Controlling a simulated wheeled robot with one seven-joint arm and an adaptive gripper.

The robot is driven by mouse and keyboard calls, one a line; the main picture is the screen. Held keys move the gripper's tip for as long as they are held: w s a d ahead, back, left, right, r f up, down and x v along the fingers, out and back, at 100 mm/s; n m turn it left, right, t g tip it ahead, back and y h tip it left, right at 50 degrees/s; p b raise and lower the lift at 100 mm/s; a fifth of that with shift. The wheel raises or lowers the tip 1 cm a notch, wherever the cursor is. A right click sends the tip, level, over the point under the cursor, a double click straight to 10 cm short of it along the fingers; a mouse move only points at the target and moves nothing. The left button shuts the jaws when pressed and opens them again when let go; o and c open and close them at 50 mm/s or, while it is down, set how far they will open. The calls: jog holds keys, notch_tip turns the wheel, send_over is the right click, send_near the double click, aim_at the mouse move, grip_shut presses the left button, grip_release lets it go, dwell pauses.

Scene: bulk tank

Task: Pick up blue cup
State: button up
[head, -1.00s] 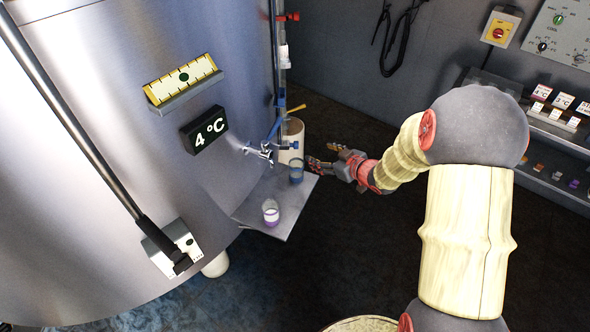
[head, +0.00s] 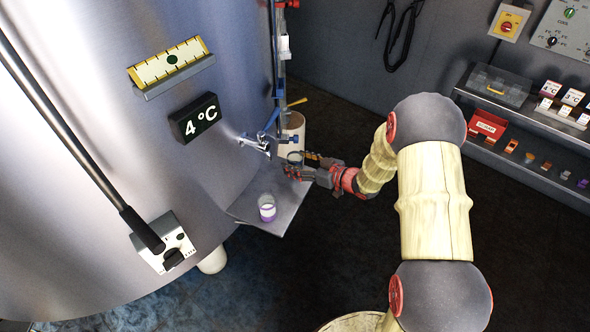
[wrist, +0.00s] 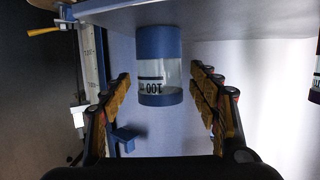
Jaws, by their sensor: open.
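The blue cup (head: 294,156) stands on the grey shelf at the tank's side, below the tap. In the head view my gripper partly hides it. In the wrist view the blue cup (wrist: 160,68) looks upside down, with blue bands, a clear middle and a "100" mark. My gripper (head: 301,166) reaches the cup from the right. In the wrist view my gripper's (wrist: 160,88) fingers are open, one on each side of the cup. Gaps show between the fingers and the cup.
A purple-banded cup (head: 267,208) stands nearer on the same shelf (head: 285,205). The tap (head: 258,145) juts from the steel tank (head: 100,180) just left of the blue cup. Dark floor lies free to the right.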

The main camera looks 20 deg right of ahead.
jog(key=shift+w+a+f, duration=0.15)
jog(key=shift+w+a, duration=0.15)
jog(key=shift+w, duration=0.15)
jog(key=shift+c, duration=1)
jog(key=c, duration=0.9)
